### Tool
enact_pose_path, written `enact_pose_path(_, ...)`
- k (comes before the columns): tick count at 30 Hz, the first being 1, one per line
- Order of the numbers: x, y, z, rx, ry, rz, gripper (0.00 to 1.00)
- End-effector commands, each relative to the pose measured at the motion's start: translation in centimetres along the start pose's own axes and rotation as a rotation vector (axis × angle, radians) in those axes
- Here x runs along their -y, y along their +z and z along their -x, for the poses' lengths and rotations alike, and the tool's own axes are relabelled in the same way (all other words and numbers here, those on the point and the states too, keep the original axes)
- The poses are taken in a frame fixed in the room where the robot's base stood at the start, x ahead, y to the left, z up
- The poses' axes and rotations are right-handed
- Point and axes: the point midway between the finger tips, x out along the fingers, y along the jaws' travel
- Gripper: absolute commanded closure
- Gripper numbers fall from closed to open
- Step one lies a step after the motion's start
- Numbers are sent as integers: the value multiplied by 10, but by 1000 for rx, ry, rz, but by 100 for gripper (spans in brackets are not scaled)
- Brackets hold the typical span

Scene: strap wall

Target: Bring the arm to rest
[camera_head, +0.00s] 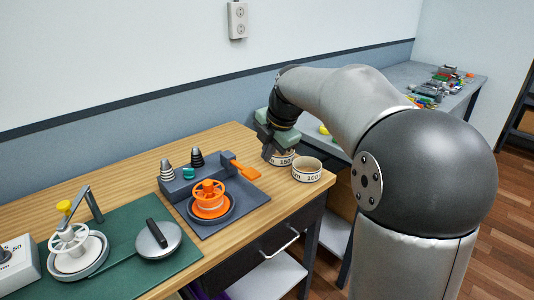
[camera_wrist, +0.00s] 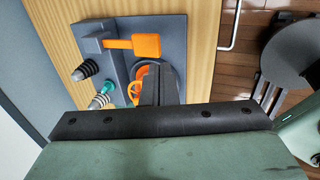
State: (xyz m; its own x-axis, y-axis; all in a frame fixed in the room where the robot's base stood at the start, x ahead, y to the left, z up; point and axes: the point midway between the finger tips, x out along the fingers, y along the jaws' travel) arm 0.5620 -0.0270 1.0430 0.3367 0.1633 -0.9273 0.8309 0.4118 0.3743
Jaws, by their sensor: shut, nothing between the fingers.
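My arm reaches in from the right side of the head view and bends down over the table. My gripper (camera_head: 267,154) points down at the right part of the table, close to two pale rings. In the wrist view my gripper (camera_wrist: 161,82) has its fingers together with nothing held between them. The fingers partly cover an orange spoked wheel on a grey fixture. In the head view the fingertips are small, and I cannot tell how far above the tabletop they are.
A grey fixture (camera_head: 229,211) carries an orange wheel (camera_head: 209,193), an orange lever (camera_head: 245,170) and springs. Pale rings with numbers (camera_head: 307,170) stand near the table's right edge. A green mat (camera_head: 122,271) holds a white wheel (camera_head: 68,240) and a round grey disc (camera_head: 158,240).

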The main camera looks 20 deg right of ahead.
Motion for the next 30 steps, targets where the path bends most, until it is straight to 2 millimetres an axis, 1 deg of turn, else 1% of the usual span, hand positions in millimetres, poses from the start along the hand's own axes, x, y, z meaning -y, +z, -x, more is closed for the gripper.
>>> enact_pose_path(12,1,-2,0,0,-3,-12,100)
enact_pose_path(14,5,-7,2,1,-12,-49,100)
enact_pose_path(17,20,-24,6,8,-45,-196,100)
enact_pose_path(20,48,-50,12,30,-95,-439,100)
enact_pose_path(21,62,-61,14,43,-115,-554,100)
enact_pose_path(23,85,-77,17,70,-143,-731,100)
enact_pose_path(24,100,-87,19,88,-159,-849,100)
enact_pose_path(26,124,-101,21,120,-181,-1024,100)
enact_pose_path(27,141,-110,23,144,-192,-1141,100)
enact_pose_path(29,165,-124,25,179,-207,-1311,100)
enact_pose_path(30,181,-132,26,205,-214,-1418,100)
